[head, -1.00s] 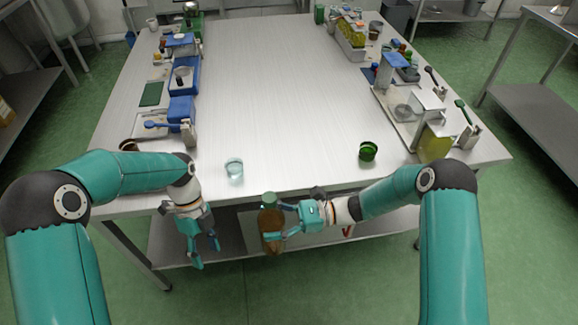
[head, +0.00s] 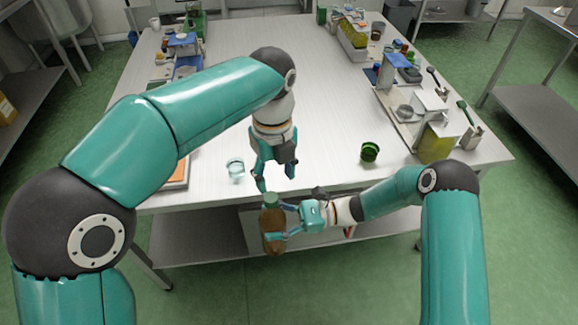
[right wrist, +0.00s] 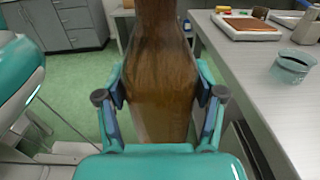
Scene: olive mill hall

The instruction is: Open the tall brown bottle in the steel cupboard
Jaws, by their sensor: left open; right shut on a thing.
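The tall brown bottle (head: 272,232) is upright in front of the table's near edge, with a green cap (head: 271,200) on top. My right gripper (head: 279,221) is shut around its body; the right wrist view shows the brown glass (right wrist: 162,70) between both fingers (right wrist: 162,105), its top out of frame. My left gripper (head: 276,180) is open and empty, pointing down just above the cap, apart from it as far as I can tell. I cannot make out an open steel cupboard; a grey cabinet with drawers (right wrist: 65,22) stands in the background of the right wrist view.
A clear glass (head: 236,169) and a green cup (head: 369,151) stand near the front edge of the steel table (head: 325,100). A tray with a brown surface (head: 177,172) is partly behind my left arm. Equipment lines both table sides; the middle is clear.

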